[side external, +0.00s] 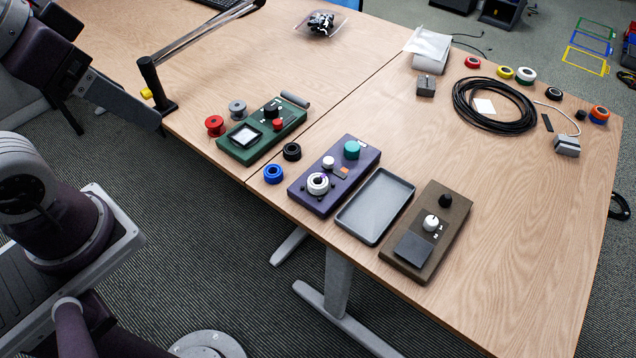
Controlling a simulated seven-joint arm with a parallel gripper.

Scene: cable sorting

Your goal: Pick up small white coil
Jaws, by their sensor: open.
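A small white coil (318,183) lies on the front part of a purple box (334,176), near the middle of the side external view. A second white coil (525,75) lies at the far right of the table, beside a yellow one. My gripper (118,127) is at the upper left, beyond the table's left edge. It is open and well apart from both coils. Its fingers are partly hard to make out against the dark floor.
Blue (273,173) and black (292,151) coils lie left of the purple box. A green box (262,130), grey tray (374,205) and brown box (428,230) stand nearby. A black post (153,80) rises at the table's left edge. The right front table is clear.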

